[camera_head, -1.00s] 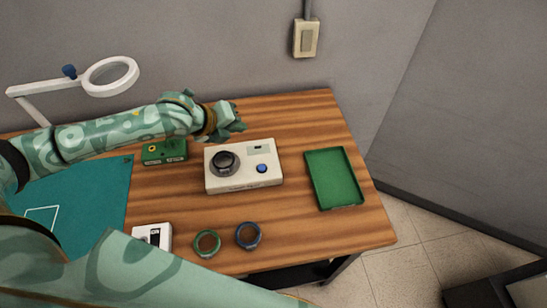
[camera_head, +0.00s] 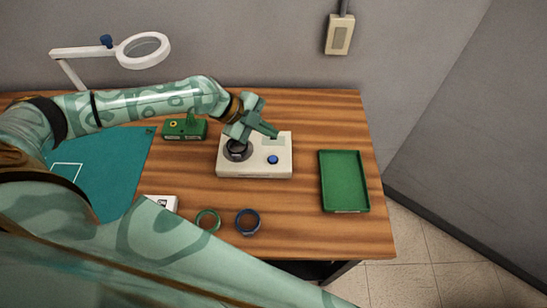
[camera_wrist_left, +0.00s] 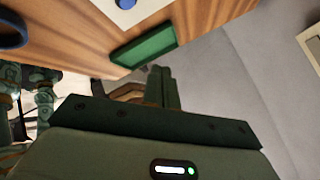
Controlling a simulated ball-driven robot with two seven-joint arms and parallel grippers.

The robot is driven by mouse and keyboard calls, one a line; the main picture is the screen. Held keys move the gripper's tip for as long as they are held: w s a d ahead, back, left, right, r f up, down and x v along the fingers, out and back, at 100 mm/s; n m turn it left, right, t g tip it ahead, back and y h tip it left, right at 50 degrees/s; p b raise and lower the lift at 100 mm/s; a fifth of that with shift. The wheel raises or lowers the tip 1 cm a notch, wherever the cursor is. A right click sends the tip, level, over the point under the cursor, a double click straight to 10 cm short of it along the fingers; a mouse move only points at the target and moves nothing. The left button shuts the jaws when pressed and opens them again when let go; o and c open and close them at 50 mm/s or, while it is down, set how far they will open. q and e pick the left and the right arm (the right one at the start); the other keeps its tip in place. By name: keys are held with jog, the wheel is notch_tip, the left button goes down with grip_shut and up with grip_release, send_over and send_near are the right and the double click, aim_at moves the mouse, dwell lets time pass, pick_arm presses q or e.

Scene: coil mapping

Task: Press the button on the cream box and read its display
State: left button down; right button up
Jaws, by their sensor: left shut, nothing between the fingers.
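The cream box (camera_head: 255,169) sits on the wooden table, with a black round part (camera_head: 237,151) on its left and a blue button (camera_head: 272,160) on its right. Its display (camera_head: 278,141) is at the back right, partly covered by my left gripper, and I cannot read it. My left gripper (camera_head: 272,132) is shut and empty, above the back of the box. The left wrist view shows its shut fingers (camera_wrist_left: 163,88) and, beyond them, the blue button (camera_wrist_left: 126,4) at the top edge. My right gripper is not in view.
A green tray (camera_head: 344,207) lies right of the box. A green box (camera_head: 185,130) is behind left. A green ring (camera_head: 208,219), a blue ring (camera_head: 248,222) and a white box (camera_head: 162,203) are in front. A magnifier (camera_head: 143,50) stands back left near a teal mat (camera_head: 115,185).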

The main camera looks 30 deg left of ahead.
pick_arm(q)
jog(key=b, duration=0.6)
send_over(269, 160)
notch_tip(269, 160, down, 8)
jog(key=shift+a+r, duration=0.1)
jog(key=shift+r, duration=0.05)
jog(key=shift+w+f, duration=0.1)
jog(key=shift+f, duration=0.3)
dwell(1.2)
jog(key=shift+f+b, duration=0.4)
jog(key=shift+b, duration=0.1)
jog(key=shift+f+b, duration=0.4)
jog(key=shift+f, duration=0.05)
dwell(0.4)
jog(key=shift+r, duration=0.15)
jog(key=shift+r+p, duration=0.55)
jog(key=shift+r, duration=0.15)
